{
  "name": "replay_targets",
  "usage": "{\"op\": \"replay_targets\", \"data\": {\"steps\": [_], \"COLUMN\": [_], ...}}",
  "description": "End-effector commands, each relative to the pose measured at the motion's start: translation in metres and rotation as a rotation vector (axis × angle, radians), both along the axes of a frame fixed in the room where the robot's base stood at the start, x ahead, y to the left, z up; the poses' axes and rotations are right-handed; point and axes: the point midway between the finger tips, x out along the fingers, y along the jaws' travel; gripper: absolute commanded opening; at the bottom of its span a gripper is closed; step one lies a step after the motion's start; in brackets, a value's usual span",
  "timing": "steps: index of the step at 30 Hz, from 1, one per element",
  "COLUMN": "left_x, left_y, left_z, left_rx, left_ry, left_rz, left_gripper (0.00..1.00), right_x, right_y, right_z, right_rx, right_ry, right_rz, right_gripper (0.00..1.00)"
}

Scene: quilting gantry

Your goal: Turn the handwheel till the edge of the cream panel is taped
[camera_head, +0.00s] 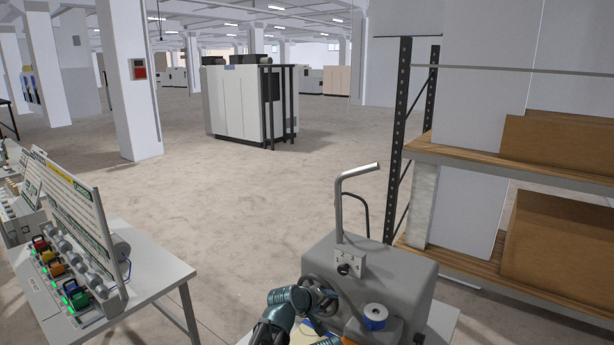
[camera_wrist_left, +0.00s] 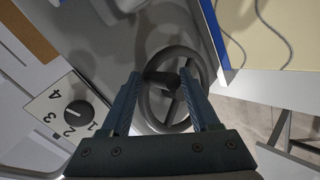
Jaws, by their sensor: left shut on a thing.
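The dark handwheel (camera_wrist_left: 194,107) is on the side of a grey machine (camera_head: 385,278). In the head view the handwheel (camera_head: 310,283) is partly covered by my left gripper (camera_head: 326,294). In the left wrist view my left gripper (camera_wrist_left: 161,77) is shut on the handwheel's dark handle (camera_wrist_left: 160,79), with a finger on either side. The cream panel (camera_wrist_left: 270,38) shows at the upper right of that view, with a blue strip along its left edge. Most of the panel is hidden in the head view.
A blue roll (camera_head: 375,314) sits on the machine's front. A numbered dial (camera_wrist_left: 77,115) is left of the handwheel. A bent metal bar (camera_head: 342,205) rises above the machine. Shelving with boxes (camera_head: 560,240) stands right, a workbench (camera_head: 155,268) left. Floor between is clear.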

Motion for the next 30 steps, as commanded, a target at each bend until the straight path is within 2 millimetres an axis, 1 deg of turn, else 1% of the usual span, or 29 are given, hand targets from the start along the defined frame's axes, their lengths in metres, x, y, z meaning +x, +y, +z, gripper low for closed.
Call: {"op": "replay_targets", "data": {"steps": [1,7,15,25,30], "left_x": [0.001,0.001,-0.002,-0.002,-0.002], "left_y": [0.004,0.004,-0.002,-0.002,-0.004], "left_z": [-0.001,-0.003,-0.018,-0.018,-0.029], "left_rx": [0.007,0.007,0.007,0.007,0.007], "left_ry": [0.004,0.002,0.001,-0.001,-0.001], "left_rz": [0.006,0.005,0.006,0.008,0.009], "left_gripper": [0.0,0.0,0.0,0.0,0.0], "right_x": [0.0,0.0,0.0,0.0,0.0], "right_y": [0.0,0.0,0.0,0.0,0.0], "right_z": [0.0,-0.002,-0.017,-0.017,-0.029], "right_rx": [0.0,0.0,0.0,0.0,0.0], "right_ry": [0.0,0.0,0.0,0.0,0.0], "right_rz": [0.0,0.0,0.0,0.0,0.0], "right_gripper": [0.5,0.5,0.5,0.5,0.5]}}
